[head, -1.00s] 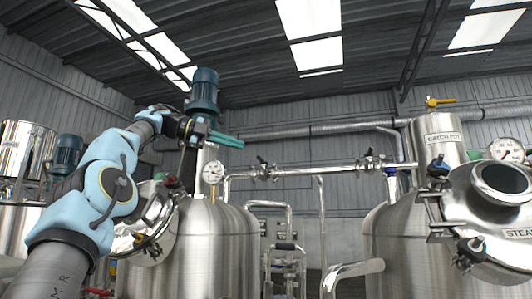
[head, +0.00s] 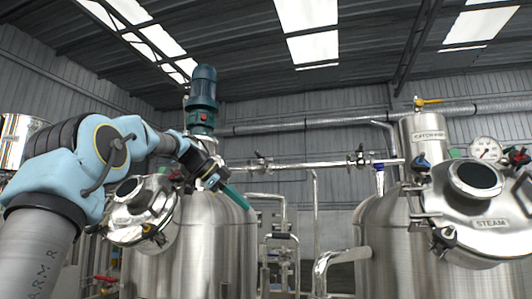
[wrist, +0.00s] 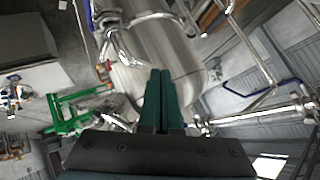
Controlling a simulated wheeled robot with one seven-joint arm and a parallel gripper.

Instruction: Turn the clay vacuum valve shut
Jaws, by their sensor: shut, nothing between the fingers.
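My gripper (head: 245,205) has green fingers and is shut with nothing in it. In the head view it points down and right in front of the left tank. In the wrist view the green fingers (wrist: 160,75) lie together, with a steel tank behind them. No valve is clearly clay coloured. A red handle (head: 104,278) shows low at the left, apart from the gripper, and a yellow-orange valve handle (head: 428,101) sits on top of the catchpot at the right. I cannot tell whether either is the clay vacuum valve.
The right tank (head: 385,235) carries a steam-marked hatch (head: 482,215) and a gauge (head: 485,150). A horizontal pipe (head: 310,165) with valves links them. Vertical pipes stand between the tanks.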

